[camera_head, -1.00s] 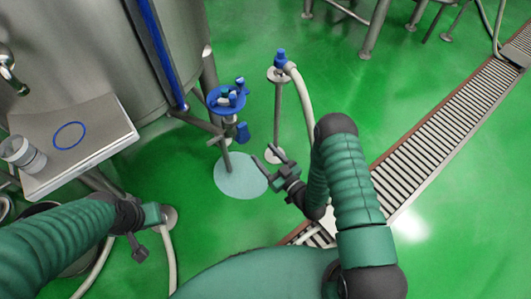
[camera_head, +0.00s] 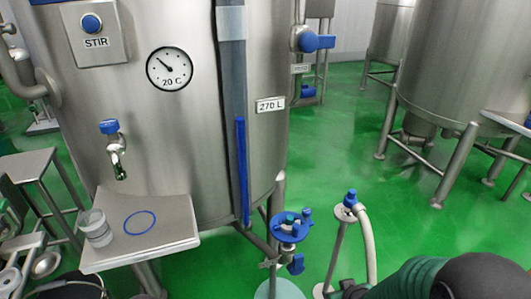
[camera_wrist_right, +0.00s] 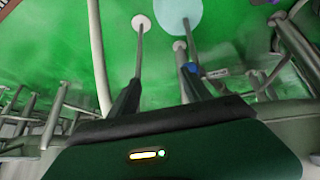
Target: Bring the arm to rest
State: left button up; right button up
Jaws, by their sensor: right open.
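My right arm (camera_head: 430,280) shows at the bottom right of the head view, with a green sleeve and a dark joint. Most of its gripper is cut off by the lower edge there. In the right wrist view my right gripper (camera_wrist_right: 160,90) is open, with two dark fingers apart and nothing between them but green floor and thin stand poles behind. My left arm and gripper are outside both current views.
A steel tank (camera_head: 190,130) with a tap (camera_head: 114,150) fills the left. Its shelf (camera_head: 175,235) bears a clear cup (camera_head: 95,227) beside a blue ring. A blue-topped stand (camera_head: 288,230) and a hose stand (camera_head: 347,207) stand near my right arm. Green floor (camera_head: 350,130) is open behind.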

jog(key=s+a+r+m+g+p, duration=0.15)
jog(key=s+r+g, duration=0.4)
jog(key=s, duration=0.85)
notch_tip(320, 180, up, 25)
jog(key=t+p, duration=0.1)
jog(key=p, duration=2.3)
jog(key=shift+w+r+m, duration=0.15)
jog(key=shift+w+m, duration=0.15)
jog(key=shift+m, duration=0.05)
jog(key=shift+d, duration=0.1)
